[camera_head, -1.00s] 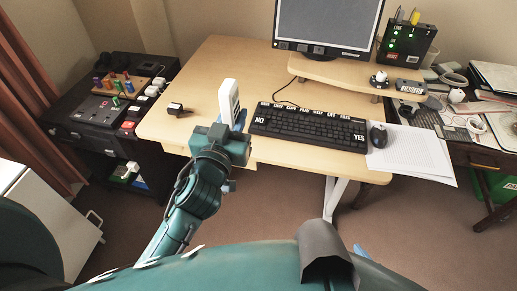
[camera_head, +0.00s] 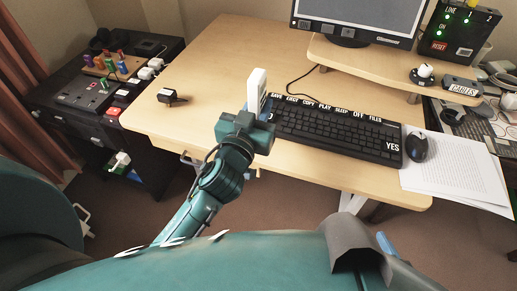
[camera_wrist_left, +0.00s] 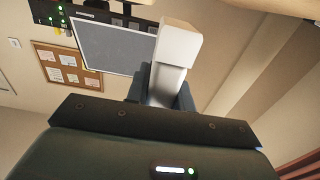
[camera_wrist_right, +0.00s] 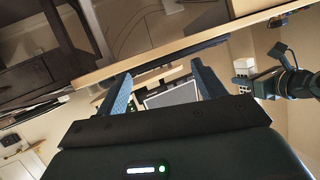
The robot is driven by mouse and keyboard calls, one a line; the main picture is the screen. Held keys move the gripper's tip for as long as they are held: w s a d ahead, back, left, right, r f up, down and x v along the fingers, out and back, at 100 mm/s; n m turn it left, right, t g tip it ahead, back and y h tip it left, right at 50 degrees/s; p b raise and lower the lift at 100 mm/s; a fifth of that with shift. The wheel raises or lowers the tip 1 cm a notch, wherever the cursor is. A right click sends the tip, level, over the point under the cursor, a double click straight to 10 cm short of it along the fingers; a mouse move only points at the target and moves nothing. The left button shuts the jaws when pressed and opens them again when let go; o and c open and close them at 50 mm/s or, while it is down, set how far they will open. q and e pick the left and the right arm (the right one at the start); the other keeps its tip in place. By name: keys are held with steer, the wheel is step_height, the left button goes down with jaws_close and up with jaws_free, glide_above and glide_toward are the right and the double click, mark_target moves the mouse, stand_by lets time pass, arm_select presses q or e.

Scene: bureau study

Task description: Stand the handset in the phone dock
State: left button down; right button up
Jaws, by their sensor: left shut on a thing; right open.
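The handset (camera_head: 257,88) is a white, upright slab held by my left gripper (camera_head: 252,113) above the front of the desk, just left of the keyboard. It also shows in the left wrist view (camera_wrist_left: 177,48), rising from between the fingers, which cover its lower part. The right wrist view shows the handset (camera_wrist_right: 243,66) in the left gripper at the right. I cannot tell which thing is the phone dock.
A black keyboard (camera_head: 335,130), mouse (camera_head: 416,146) and papers (camera_head: 455,170) lie right of the handset. A monitor stands on a riser (camera_head: 390,72), beside a box with green lights (camera_head: 455,32). A small dark object (camera_head: 170,97) lies left. The desk between is bare.

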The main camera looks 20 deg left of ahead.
arm_select(q)
step_height(320, 180, down, 4)
steer(key=shift+r+b, duration=0.1)
steer(key=shift+b, duration=0.45)
steer(key=shift+f+b, duration=0.3)
steer(key=shift+f, duration=0.45)
step_height(320, 180, down, 3)
steer(key=shift+r+b, duration=0.2)
steer(key=shift+b, duration=0.45)
steer(key=shift+f, duration=0.3)
arm_select(e)
steer(key=shift+s+d+r+t, duration=0.45)
steer(key=shift+d+r+t, duration=0.1)
steer(key=shift+d+t, duration=0.2)
steer(key=shift+f, duration=0.15)
